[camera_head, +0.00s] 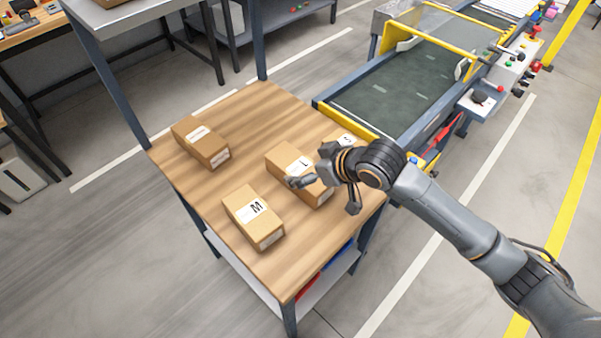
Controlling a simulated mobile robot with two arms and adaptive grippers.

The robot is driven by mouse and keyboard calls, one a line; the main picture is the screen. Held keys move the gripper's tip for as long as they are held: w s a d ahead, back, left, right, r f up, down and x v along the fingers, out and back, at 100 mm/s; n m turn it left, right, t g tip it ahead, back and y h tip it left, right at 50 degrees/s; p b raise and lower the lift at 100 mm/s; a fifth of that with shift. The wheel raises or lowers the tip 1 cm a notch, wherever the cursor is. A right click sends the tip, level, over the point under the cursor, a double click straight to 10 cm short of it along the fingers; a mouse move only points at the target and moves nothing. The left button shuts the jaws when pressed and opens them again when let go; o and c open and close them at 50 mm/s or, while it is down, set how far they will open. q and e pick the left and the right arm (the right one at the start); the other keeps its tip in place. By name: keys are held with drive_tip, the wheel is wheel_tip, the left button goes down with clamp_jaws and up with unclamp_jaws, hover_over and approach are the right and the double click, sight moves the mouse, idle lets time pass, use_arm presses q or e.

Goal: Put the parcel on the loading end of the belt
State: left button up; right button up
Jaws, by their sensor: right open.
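Several brown cardboard parcels lie on a wooden-topped table. One parcel marked M (240,205) is near the front, and one marked L (283,157) is in the middle, partly hidden by my right gripper. A parcel with a white label (190,133) is at the back left. Another parcel marked S (346,137) is mostly hidden behind the gripper. My right gripper (326,192) is open, its fingers around or just above the right part of the L parcel; contact cannot be told. The dark belt (395,88) stands beyond the table, its near end behind a yellow edge. My left gripper is out of view.
The wooden table (265,100) has bare top at its back and front; red and blue items lie on its lower shelf. A yellow guard frame (440,45) crosses the belt. A control panel (515,60) flanks it on the right. Grey workbenches stand at the back left.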

sight(291, 167)
drive_tip(key=shift+x, duration=3.55)
drive_tip(key=shift+s+r, duration=0.1)
drive_tip(key=c, duration=1.7)
drive_tip(key=shift+c, duration=0.2)
